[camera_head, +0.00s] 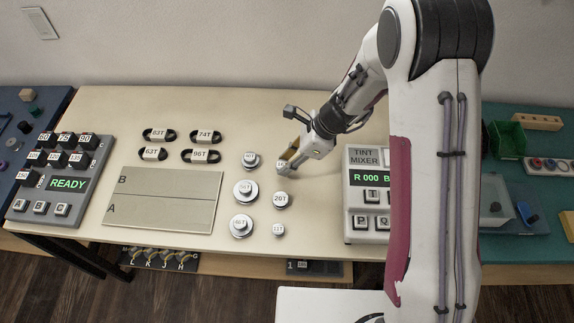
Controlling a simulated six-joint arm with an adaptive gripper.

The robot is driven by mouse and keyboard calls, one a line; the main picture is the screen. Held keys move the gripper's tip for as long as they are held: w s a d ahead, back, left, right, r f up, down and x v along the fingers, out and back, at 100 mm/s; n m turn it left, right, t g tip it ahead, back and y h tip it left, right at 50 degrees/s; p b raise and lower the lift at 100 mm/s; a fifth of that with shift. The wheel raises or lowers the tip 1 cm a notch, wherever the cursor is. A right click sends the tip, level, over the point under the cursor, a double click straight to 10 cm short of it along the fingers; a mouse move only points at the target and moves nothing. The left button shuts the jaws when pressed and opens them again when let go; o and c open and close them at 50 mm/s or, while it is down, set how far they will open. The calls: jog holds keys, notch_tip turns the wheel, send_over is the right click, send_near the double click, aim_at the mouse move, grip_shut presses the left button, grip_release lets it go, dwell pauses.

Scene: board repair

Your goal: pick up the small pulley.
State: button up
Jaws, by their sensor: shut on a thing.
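My gripper (288,158) is at the upper right of a group of round silver pulleys with white labelled tops. It is shut on a small pulley (282,167), partly hidden by the fingers; I cannot tell whether this pulley touches the table. Another small pulley (278,230) stands at the front right of the group. A pulley marked 26T (281,200) stands just in front of the gripper. Larger pulleys (245,191) and (241,226) stand to the left, with a smaller one (251,160) behind them.
A board marked A and B (160,210) lies left of the pulleys. Several black belts (159,135) lie behind it. A READY panel (66,185) stands at the far left. A tint mixer (366,157) stands right of the pulleys, partly hidden by my arm.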

jog(key=s, duration=1.8)
jog(key=shift+w, duration=0.15)
dwell(0.4)
jog(key=shift+w+a+r+m+t, duration=0.15)
jog(key=shift+w+a+m+t, duration=0.15)
jog(key=shift+w+m, duration=0.2)
jog(key=w+a+r+m, duration=0.1)
jog(key=w+a, duration=0.1)
jog(key=w, duration=0.1)
jog(key=w+a, duration=0.3)
jog(key=w+a+r+m+t, duration=0.1)
jog(key=w+a, duration=0.1)
jog(key=w, duration=0.1)
jog(key=shift+w+a+r+m, duration=0.3)
jog(key=shift+w+a+r, duration=0.05)
jog(key=shift+w+a, duration=0.05)
jog(key=w+a+r+n, duration=0.1)
jog(key=w+a+r, duration=0.15)
jog(key=a, duration=0.55)
jog(key=w+a+r, duration=0.1)
jog(key=w+a, duration=0.2)
jog(key=a, duration=0.5)
jog(key=w+a+r+n, duration=0.1)
jog(key=w+a+r, duration=0.15)
jog(key=a, duration=0.55)
jog(key=s+a+f+n+g, duration=0.1)
jog(key=s+a, duration=0.5)
jog(key=a, duration=0.3)
jog(key=shift+f+n+g, duration=0.3)
